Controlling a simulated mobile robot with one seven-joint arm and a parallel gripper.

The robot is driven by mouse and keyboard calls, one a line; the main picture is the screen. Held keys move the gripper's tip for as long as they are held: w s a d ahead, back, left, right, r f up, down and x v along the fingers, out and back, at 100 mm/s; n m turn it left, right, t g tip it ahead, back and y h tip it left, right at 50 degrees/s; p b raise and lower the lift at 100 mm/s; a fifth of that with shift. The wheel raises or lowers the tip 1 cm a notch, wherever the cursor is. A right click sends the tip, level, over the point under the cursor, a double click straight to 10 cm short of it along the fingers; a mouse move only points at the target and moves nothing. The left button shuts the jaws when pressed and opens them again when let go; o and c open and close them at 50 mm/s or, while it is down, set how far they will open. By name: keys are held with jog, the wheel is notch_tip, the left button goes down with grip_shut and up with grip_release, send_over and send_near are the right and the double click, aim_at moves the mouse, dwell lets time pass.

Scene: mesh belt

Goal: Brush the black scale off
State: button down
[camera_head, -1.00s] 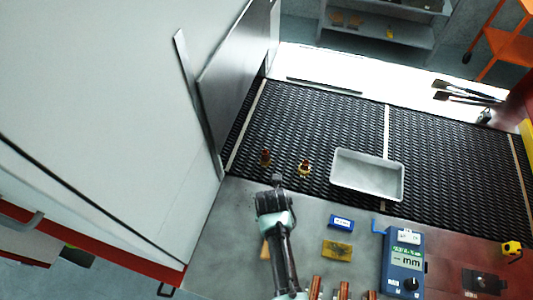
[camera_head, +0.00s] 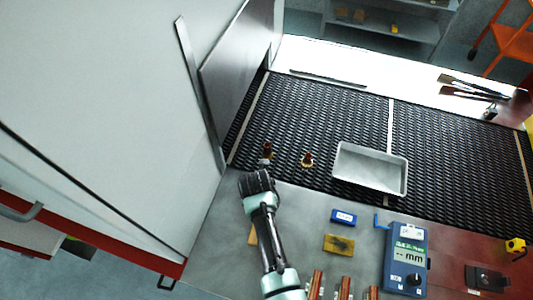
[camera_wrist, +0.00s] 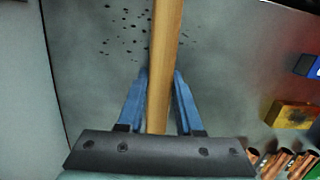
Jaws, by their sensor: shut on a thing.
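In the wrist view, my gripper (camera_wrist: 160,78) has its two blue fingers shut on a wooden handle (camera_wrist: 166,45). The handle runs up out of the top of that view, so its far end and any bristles are hidden. Black scale (camera_wrist: 126,38) lies as scattered small specks on the grey steel bench top (camera_wrist: 225,60), on both sides of the handle but mostly to its left. In the head view my gripper (camera_head: 257,182) is over the bench's back left part, by the mesh belt's front edge. The specks cannot be made out there.
The dark mesh belt (camera_head: 300,115) carries two small copper-coloured fittings (camera_head: 307,160) and a grey tray (camera_head: 370,168). On the bench stand a blue block (camera_head: 343,217), a yellow block (camera_head: 339,244), a blue gauge (camera_head: 404,262) and copper tubes (camera_head: 345,288). A white housing (camera_head: 110,110) rises at left.

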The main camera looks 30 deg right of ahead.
aim_at(238, 200)
jog(key=shift+w+a+f+b, duration=0.2)
jog(key=shift+w+a+b, duration=0.35)
jog(key=shift+w+a, duration=0.5)
jog(key=shift+w+a+r+b, duration=0.1)
jog(key=shift+w+a+b, duration=0.8)
jog(key=shift+w+a, duration=0.8)
jog(key=shift+w+d+r, duration=0.1)
jog(key=shift+w+d, duration=0.2)
jog(key=shift+w, duration=0.05)
jog(key=shift+s+d+r+p, duration=0.15)
jog(key=shift+s+d+p, duration=0.15)
jog(key=shift+d, duration=0.15)
jog(key=shift+s+d+p, duration=0.7)
jog(key=shift+s+d, duration=0.1)
jog(key=shift+s+d+f+p, duration=0.25)
jog(key=shift+s+d+p, duration=0.3)
jog(key=shift+s+d, duration=0.4)
jog(key=shift+s+d+f+p, duration=0.2)
jog(key=shift+s+d+p, duration=0.45)
jog(key=shift+s, duration=0.4)
jog(key=shift+s+d+p, duration=0.8)
jog(key=shift+s+d, duration=0.6)
